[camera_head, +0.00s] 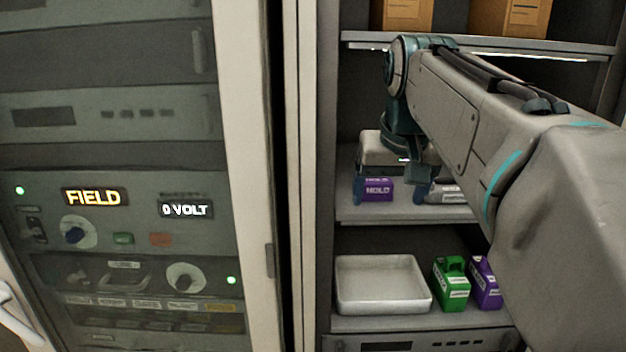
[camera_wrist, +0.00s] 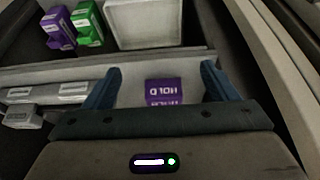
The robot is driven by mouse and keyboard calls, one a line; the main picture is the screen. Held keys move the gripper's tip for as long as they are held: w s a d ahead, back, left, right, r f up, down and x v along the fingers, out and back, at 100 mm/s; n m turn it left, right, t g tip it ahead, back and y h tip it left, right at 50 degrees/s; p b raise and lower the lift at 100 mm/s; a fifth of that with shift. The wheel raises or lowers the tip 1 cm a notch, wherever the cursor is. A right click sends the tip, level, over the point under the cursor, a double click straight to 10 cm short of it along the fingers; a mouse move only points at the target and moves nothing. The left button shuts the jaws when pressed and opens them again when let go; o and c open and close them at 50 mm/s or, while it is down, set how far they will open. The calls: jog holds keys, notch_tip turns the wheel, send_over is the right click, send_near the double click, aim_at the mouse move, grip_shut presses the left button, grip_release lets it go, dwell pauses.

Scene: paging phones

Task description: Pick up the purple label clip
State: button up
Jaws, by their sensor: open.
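A purple label clip marked HOLD (camera_head: 378,190) sits on the middle cabinet shelf. In the wrist view the purple clip (camera_wrist: 163,90) lies between the two blue fingers, upside down, with a gap on each side. My gripper (camera_head: 390,190) is open at the middle shelf, its fingers on either side of the clip; it also shows in the wrist view (camera_wrist: 161,85). I see no finger touching the clip. The clip's lower part in the wrist view is hidden by the gripper body.
Grey labelled pieces (camera_head: 447,194) lie right of the clip on the middle shelf (camera_head: 400,211). The lower shelf holds a white tray (camera_head: 383,304), a green block (camera_head: 451,285) and another purple block (camera_head: 486,284). Cardboard boxes (camera_head: 402,14) stand above. A control rack (camera_head: 120,240) is at left.

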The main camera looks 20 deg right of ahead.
aim_at(377, 180)
jog(key=w, duration=0.1)
jog(key=w+d+p, duration=0.1)
jog(key=w, duration=0.3)
jog(key=shift+w+d+p, duration=0.15)
jog(key=shift+d+p, duration=0.1)
jog(key=shift+p, duration=0.1)
jog(key=shift+w+d+r+p, duration=0.1)
jog(key=shift+w+d+p, duration=0.15)
jog(key=shift+w, duration=0.35)
jog(key=shift+w+d+p, duration=0.1)
jog(key=shift+w+p, duration=0.2)
jog(key=shift+w, duration=0.3)
jog(key=x, duration=0.2)
jog(key=shift+w+d+f, duration=0.1)
jog(key=shift+w+f, duration=0.1)
jog(key=shift+w, duration=0.05)
jog(key=shift+w+f, duration=0.1)
jog(key=shift+f, duration=0.3)
jog(key=c, duration=1.1)
